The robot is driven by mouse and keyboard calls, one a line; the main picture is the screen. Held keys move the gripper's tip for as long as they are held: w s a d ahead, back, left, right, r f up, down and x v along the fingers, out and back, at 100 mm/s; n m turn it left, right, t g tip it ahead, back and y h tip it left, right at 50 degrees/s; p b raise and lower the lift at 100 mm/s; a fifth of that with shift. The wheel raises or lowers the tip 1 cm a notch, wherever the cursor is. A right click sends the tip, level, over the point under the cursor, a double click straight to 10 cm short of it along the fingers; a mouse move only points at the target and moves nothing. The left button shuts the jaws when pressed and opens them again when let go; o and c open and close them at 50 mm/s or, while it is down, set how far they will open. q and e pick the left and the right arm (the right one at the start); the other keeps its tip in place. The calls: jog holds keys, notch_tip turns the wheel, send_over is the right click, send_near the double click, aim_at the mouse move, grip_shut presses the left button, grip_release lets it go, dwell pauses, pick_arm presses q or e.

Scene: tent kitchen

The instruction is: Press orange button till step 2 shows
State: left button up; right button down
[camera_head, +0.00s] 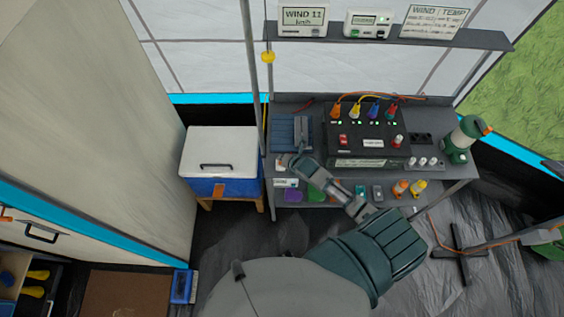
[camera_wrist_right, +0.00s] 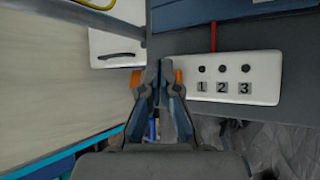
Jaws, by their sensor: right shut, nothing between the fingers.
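A white panel (camera_wrist_right: 235,78) with labels 1, 2 and 3 shows at the right in the right wrist view. Above each label is a small round indicator, and all three look dark. An orange piece (camera_wrist_right: 179,77), likely the orange button, shows at the panel's left end, partly hidden behind my right gripper (camera_wrist_right: 158,65). The gripper is shut and empty, its tips over or just beside that piece; I cannot tell if they touch. In the head view my right gripper (camera_head: 290,160) is at the left front of the grey bench, above the small white panel (camera_head: 285,183). My left gripper is not in view.
A blue and white cooler (camera_head: 218,160) with an orange latch stands left of the bench. A thin pole (camera_head: 250,70) rises near the gripper.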

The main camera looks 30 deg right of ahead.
jog(key=shift+a+r, duration=0.1)
jog(key=shift+a, duration=0.3)
jog(key=shift+d, duration=0.5)
jog(key=shift+a, duration=0.35)
jog(key=shift+a+f, duration=0.1)
jog(key=shift+f, duration=0.2)
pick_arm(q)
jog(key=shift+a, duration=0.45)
pick_arm(e)
jog(key=shift+f, duration=0.1)
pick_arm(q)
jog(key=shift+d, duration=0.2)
pick_arm(e)
jog(key=shift+d+f, duration=0.1)
jog(key=shift+d, duration=0.25)
